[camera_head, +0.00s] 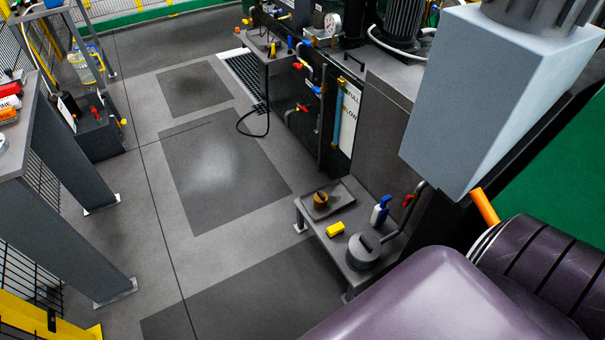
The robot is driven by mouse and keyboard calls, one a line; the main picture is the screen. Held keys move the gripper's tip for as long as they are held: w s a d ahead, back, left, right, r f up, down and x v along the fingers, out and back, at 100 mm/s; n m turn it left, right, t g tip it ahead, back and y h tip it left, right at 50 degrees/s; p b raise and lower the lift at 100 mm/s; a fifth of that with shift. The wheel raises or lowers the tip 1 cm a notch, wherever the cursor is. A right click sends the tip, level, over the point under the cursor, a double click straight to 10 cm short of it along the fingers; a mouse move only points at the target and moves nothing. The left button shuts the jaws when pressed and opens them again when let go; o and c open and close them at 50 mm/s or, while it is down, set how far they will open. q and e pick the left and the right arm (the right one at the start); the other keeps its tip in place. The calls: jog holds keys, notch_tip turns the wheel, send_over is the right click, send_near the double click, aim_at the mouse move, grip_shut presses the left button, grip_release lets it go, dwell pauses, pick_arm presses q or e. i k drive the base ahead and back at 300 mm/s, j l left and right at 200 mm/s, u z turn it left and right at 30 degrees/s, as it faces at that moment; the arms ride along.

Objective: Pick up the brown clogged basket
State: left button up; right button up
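A small brown, roughly cylindrical object (320,199), which looks like the brown clogged basket, sits in a dark shallow tray (343,192) on a low grey bench. The bench (313,222) stands right of the picture's middle, against the machine. The brown object is too small to show whether it is clogged. Neither of my grippers is in view, so nothing shows how far they are from it.
A big grey box (500,95) hangs at upper right. A table (32,130) stands at left. The middle floor is clear.

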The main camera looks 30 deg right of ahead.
aim_at(320, 198)
jog(key=i, duration=1.8)
jog(key=i+z, duration=0.15)
jog(key=i, duration=0.35)
jog(key=i+j+z, duration=0.15)
jog(key=i, duration=0.3)
jog(key=i+j+z, duration=0.15)
jog(key=i, duration=0.35)
jog(key=z, duration=1.95)
